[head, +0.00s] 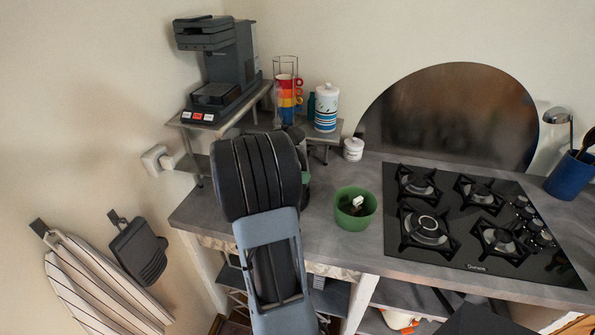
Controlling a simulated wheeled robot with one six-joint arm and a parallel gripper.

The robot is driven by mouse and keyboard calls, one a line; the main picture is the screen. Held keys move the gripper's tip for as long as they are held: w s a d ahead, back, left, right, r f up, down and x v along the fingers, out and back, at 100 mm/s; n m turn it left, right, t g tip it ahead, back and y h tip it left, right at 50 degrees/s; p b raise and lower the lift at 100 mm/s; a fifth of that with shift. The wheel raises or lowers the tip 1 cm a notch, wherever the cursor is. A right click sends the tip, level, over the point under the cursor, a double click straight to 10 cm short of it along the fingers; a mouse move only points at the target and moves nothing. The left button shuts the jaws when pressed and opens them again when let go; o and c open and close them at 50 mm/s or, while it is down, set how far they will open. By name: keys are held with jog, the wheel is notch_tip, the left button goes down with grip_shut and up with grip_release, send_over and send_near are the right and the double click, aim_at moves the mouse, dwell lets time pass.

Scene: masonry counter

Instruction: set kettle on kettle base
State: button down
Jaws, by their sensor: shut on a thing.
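My own dark arm covers the middle left of the counter in the head view. My gripper is hidden behind it, so its fingers and what they hold do not show. Just right of the arm, narrow slivers of a dark and greenish thing (305,178) show above the counter. They may belong to the kettle, but too little shows to tell. I cannot make out a kettle base; it may be hidden behind the arm.
A green bowl (355,209) with small things in it stands right of the arm. A black gas hob (470,222) fills the right of the counter (365,262). A small shelf (230,120) holds a coffee machine (217,65), stacked colourful cups (288,97) and a striped canister (326,108).

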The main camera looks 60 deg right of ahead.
jog(key=shift+f, duration=2.75)
jog(key=c, duration=1)
grip_release()
jog(key=shift+f, duration=0.1)
jog(key=shift+a+p, duration=0.1)
jog(key=shift+p, duration=0.9)
